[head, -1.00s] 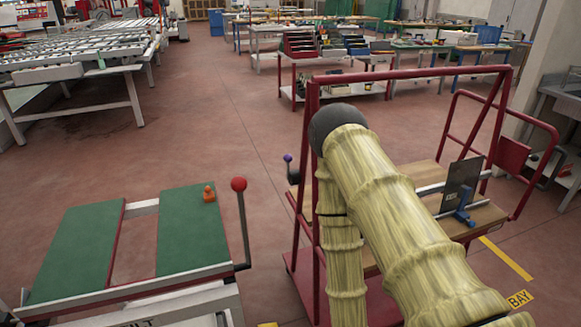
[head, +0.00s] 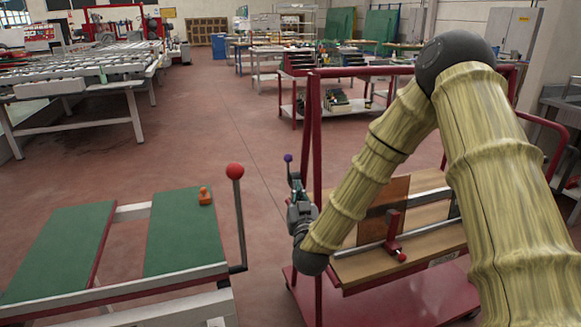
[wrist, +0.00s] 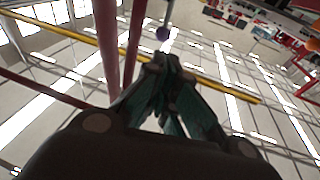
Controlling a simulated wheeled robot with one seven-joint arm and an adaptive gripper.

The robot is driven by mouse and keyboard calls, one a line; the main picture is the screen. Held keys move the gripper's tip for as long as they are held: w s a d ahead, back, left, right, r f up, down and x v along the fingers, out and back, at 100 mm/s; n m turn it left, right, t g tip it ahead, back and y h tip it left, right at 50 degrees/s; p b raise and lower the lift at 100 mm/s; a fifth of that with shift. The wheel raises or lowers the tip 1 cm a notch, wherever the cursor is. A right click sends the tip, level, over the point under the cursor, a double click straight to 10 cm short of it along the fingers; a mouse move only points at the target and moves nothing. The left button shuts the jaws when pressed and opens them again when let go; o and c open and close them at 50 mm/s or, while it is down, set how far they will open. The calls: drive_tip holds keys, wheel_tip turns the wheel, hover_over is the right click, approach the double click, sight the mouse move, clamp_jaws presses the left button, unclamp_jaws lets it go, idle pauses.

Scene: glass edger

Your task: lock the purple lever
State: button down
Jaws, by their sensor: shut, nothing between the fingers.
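The purple lever (head: 288,158) has a small purple ball on a short dark shaft. It stands upright at the left side of the red cart, and its lower end is hard to make out. My gripper (head: 295,185) is at the cart's left post, close to the lever and just below its ball in the picture. In the wrist view my gripper (wrist: 170,62) is shut and empty. The purple ball (wrist: 163,33) shows just beyond the fingertips. I cannot tell whether the fingers touch the lever.
The red cart (head: 314,150) has upright posts beside my gripper. A wooden board (head: 385,208) and a red clamp (head: 393,235) are on its deck. A red-ball lever (head: 235,172) and an orange object (head: 205,195) are on the green-topped table (head: 180,230) at left. Floor between is clear.

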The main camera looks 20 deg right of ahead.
sight(289, 155)
drive_tip(key=p+x, duration=0.1)
drive_tip(key=x, duration=1.2)
drive_tip(key=shift+w+d, duration=0.1)
drive_tip(key=shift+w, duration=0.3)
drive_tip(key=shift+w+r+p, duration=0.1)
drive_tip(key=shift+r+p, duration=0.05)
drive_tip(key=shift+p, duration=0.4)
drive_tip(key=shift+w+r+g+p, duration=0.1)
drive_tip(key=shift+w+g+p, duration=0.1)
drive_tip(key=shift+g+p, duration=0.1)
